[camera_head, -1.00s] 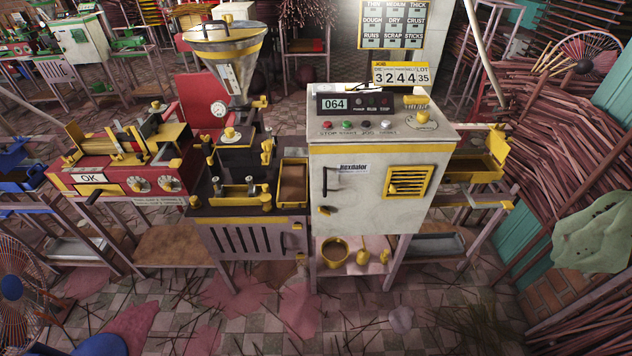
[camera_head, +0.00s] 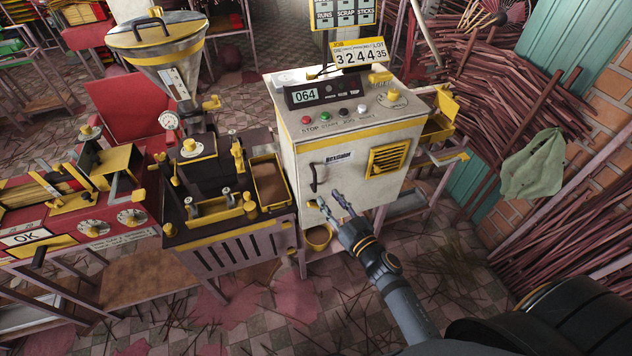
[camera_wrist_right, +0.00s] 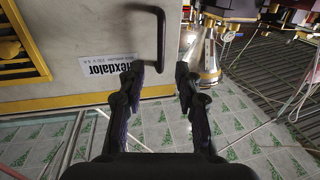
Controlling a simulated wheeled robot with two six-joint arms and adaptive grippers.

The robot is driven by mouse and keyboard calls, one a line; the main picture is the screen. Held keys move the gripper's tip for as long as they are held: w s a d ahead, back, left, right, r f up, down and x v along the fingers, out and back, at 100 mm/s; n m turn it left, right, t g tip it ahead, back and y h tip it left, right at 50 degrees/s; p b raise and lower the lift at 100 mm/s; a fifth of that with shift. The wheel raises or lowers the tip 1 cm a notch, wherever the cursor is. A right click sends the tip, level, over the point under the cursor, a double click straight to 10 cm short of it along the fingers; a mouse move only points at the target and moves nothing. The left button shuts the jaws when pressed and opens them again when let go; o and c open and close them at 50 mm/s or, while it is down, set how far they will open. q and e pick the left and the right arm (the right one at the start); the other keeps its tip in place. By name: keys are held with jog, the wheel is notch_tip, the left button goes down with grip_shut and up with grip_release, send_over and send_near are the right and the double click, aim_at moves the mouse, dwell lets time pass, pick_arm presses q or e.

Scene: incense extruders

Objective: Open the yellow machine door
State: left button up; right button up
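The machine is an off-white cabinet with yellow trim (camera_head: 297,158). Its front door (camera_head: 347,185) looks closed and carries a label and a yellow vent. A black bar handle (camera_head: 314,178) stands upright on the door's left side. My right gripper (camera_head: 331,201) is open and empty, in front of the door's lower part, below and right of the handle. In the right wrist view the handle (camera_wrist_right: 160,45) lies ahead, and the open fingers (camera_wrist_right: 160,78) are near its end, not closed on it. Contact cannot be told. My left gripper is out of view.
A dark press with a metal hopper (camera_head: 155,45) stands left of the cabinet. A red machine (camera_head: 85,225) is farther left. Bundled sticks (camera_head: 510,95) and a green cloth (camera_head: 533,165) are at the right. A yellow bowl (camera_head: 319,237) sits below the cabinet.

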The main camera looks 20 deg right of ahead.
jog(key=x, duration=0.7)
jog(key=shift+p, duration=0.3)
jog(key=shift+a, duration=0.1)
grip_shut()
